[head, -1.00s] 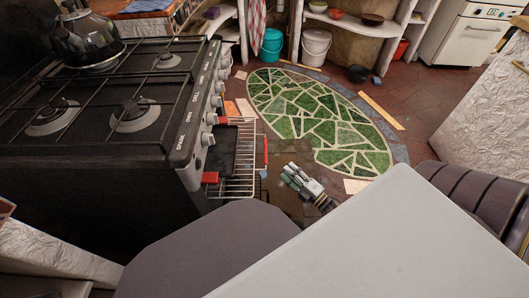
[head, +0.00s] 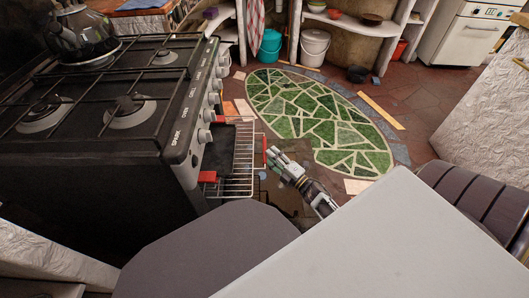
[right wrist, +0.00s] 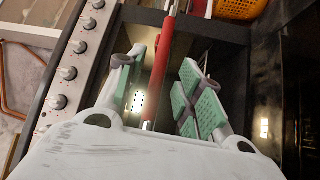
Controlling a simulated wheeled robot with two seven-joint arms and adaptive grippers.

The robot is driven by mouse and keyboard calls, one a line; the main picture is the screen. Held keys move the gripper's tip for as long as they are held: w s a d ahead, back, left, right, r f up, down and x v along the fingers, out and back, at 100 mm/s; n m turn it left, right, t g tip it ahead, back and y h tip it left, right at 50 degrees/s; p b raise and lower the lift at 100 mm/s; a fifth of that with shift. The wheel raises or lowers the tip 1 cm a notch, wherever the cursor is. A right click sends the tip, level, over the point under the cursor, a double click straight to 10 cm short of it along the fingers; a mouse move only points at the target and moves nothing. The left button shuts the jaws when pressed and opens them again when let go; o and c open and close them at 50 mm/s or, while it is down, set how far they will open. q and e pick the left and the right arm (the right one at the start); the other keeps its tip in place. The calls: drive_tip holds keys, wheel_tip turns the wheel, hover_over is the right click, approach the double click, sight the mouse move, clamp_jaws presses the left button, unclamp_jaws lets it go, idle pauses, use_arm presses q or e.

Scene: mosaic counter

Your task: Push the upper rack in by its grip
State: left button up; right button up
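The upper rack (head: 240,180) is a wire rack sticking out from the front of the stove in the head view. Its red grip (head: 264,145) runs along its outer edge, partly hidden by my right gripper. My right gripper (head: 272,157) is at the grip's near part, fingers pointing up-left. My left gripper is not in view.
The stove (head: 110,110) has knobs along its front edge and a kettle (head: 85,35) on top. A dark tray (head: 219,152) shows near the rack, beside red end pieces (head: 207,177). The green mosaic floor (head: 320,115) is clear.

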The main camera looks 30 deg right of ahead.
sight(265, 149)
drive_tip(key=shift+b+x, duration=0.55)
drive_tip(key=shift+x, duration=1.75)
clamp_jaws()
